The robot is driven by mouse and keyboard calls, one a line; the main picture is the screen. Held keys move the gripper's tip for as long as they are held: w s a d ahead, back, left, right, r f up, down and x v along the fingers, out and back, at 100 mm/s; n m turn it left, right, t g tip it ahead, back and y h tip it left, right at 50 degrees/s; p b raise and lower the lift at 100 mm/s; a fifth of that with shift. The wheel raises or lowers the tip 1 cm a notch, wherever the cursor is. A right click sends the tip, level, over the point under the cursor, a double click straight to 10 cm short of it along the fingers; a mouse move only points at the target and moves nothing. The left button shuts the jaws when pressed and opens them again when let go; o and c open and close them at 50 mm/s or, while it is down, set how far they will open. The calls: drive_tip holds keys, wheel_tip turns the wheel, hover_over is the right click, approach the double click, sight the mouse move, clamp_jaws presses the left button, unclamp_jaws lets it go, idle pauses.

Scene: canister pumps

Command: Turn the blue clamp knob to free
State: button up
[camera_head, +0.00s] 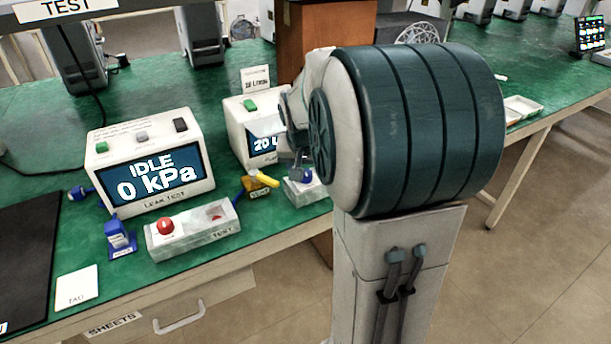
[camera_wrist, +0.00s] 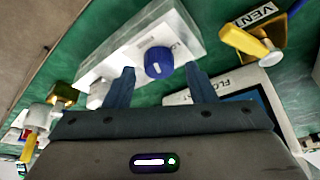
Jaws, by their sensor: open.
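The blue clamp knob (camera_wrist: 159,62) is round, with a short pale mark on its face. It sits on a pale grey block (camera_wrist: 112,66) on the green bench. In the wrist view my gripper (camera_wrist: 160,76) is open, with one dark blue finger on each side of the knob and a gap showing on both sides. Whether the fingers are down at knob height I cannot tell. In the head view the knob (camera_head: 307,176) shows small beside my gripper (camera_head: 297,168), and my arm hides part of the block and the bench behind.
The yellow vent handle (camera_head: 262,180) stands close to the left of the block. The flow box (camera_head: 240,125) is behind it. The leak test box (camera_head: 150,165) reads IDLE, 0 kPa. A test block with a red button (camera_head: 166,226) lies near the front edge.

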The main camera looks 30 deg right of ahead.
drive_tip(key=shift+w+f, duration=0.1)
drive_tip(key=shift+f, duration=0.2)
drive_tip(key=c, duration=1)
drive_tip(key=shift+o, duration=0.2)
drive_tip(key=shift+d+n+y+b, duration=0.15)
drive_tip(key=shift+n+y+b, duration=0.45)
drive_tip(key=shift+n, duration=1.2)
drive_tip(key=shift+n+y, duration=0.3)
drive_tip(key=shift+n, duration=0.1)
